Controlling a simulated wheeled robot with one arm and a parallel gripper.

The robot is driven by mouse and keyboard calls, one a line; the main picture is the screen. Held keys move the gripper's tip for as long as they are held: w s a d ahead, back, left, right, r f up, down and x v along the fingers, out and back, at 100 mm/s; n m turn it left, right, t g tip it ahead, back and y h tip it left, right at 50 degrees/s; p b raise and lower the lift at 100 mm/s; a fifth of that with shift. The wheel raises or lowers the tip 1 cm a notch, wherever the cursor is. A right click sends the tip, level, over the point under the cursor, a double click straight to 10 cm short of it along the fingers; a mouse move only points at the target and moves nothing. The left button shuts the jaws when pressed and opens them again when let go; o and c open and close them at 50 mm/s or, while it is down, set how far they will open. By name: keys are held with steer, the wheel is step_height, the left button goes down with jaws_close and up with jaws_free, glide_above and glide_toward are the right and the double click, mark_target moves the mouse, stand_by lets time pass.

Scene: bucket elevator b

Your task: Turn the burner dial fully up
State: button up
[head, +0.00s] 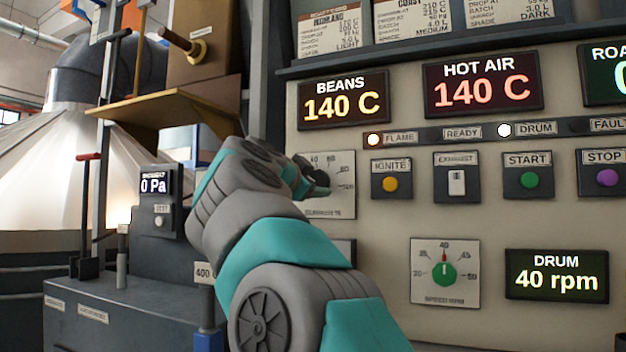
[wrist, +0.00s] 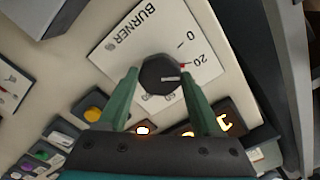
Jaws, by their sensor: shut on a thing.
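The burner dial (wrist: 157,70) is a round black knob with a pale line on its face. It sits on a white plate (wrist: 125,42) lettered BURNER, with 0 and 20 readable on the scale. A small red mark shows at the dial's edge near the 20. My gripper (wrist: 160,76) is shut on the dial, one green finger on each side. In the head view, my gripper (head: 312,180) is at the burner plate (head: 341,190), and my arm hides the plate's left part and most of the dial. Several higher scale numbers are partly covered or too small to read surely.
To the right are the ignite button (head: 390,184), exhaust switch (head: 457,182) and start button (head: 531,179). The BEANS and HOT AIR displays (head: 483,84) above read 140 C. A drum dial (head: 444,273) sits below.

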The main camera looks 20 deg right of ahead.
steer(key=m+p, duration=0.2)
steer(key=shift+m, duration=0.4)
steer(key=m+b, duration=0.4)
steer(key=m, duration=1.3)
steer(key=shift+f, duration=0.15)
steer(key=m+b, duration=0.1)
steer(key=m, duration=0.6)
steer(key=shift+m, duration=2.2)
